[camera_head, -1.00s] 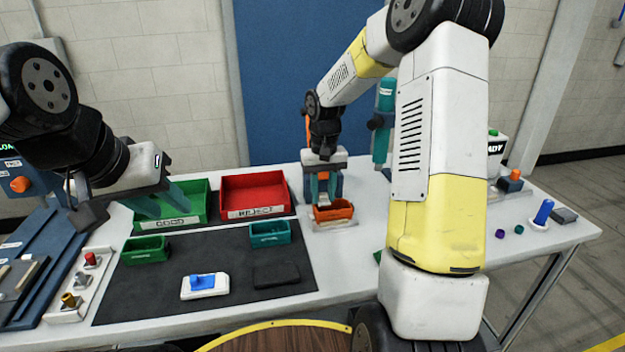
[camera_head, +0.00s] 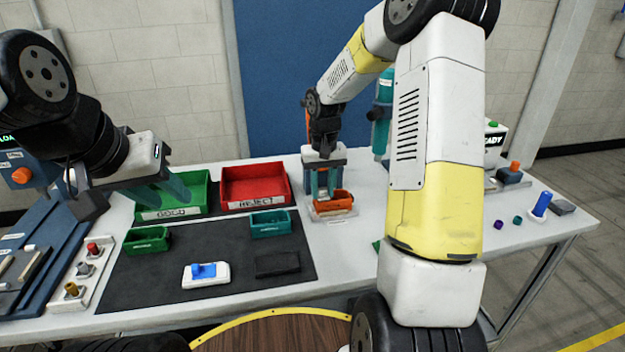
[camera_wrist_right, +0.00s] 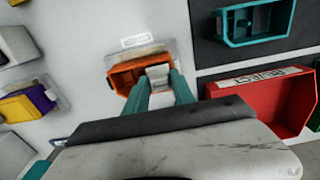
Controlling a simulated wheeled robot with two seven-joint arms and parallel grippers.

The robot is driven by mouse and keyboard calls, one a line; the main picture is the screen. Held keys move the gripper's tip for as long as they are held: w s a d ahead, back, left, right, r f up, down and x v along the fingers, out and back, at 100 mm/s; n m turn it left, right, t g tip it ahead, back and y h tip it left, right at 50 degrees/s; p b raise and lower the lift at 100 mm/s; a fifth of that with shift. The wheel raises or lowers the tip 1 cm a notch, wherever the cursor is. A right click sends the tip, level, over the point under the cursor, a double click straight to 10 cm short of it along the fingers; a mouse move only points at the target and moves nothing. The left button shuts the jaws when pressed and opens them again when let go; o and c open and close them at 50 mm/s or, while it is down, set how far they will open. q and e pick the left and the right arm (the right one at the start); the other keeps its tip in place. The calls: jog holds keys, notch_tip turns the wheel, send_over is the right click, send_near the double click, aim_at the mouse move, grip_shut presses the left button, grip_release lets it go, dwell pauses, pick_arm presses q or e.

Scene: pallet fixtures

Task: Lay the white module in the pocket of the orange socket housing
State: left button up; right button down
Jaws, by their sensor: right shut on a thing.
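The orange socket housing (camera_head: 345,209) sits on a pale base on the white table, right of the red bin. My right gripper (camera_head: 322,196) points down at it. In the right wrist view, the teal fingers of the right gripper (camera_wrist_right: 161,92) are shut on the white module (camera_wrist_right: 157,73). The module's far end is over or inside one side of the orange housing (camera_wrist_right: 126,78); I cannot tell whether it touches the pocket floor. My left gripper (camera_head: 168,193) hangs before the green bin; its finger gap is unclear.
Behind the dark mat (camera_head: 195,248) stand a green bin (camera_head: 200,190) and a red bin (camera_head: 255,184). The mat carries small green (camera_head: 147,240) and teal (camera_head: 270,224) trays, a white block with a blue top (camera_head: 206,276), and a black pad (camera_head: 277,263).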

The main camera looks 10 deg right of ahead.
jog(key=shift+s+d+f, duration=0.15)
jog(key=shift+s+f, duration=0.05)
jog(key=shift+f, duration=0.25)
jog(key=shift+s+d+f, duration=0.15)
jog(key=shift+s+f, duration=0.05)
jog(key=shift+f, duration=0.2)
jog(key=c, duration=1.4)
grip_release()
jog(key=shift+r, duration=0.15)
jog(key=shift+w+a+r, duration=0.1)
jog(key=shift+w+r, duration=0.05)
jog(key=shift+r, duration=0.5)
jog(key=shift+w+a+r, duration=0.1)
jog(key=shift+r, duration=0.5)
jog(key=o, duration=0.6)
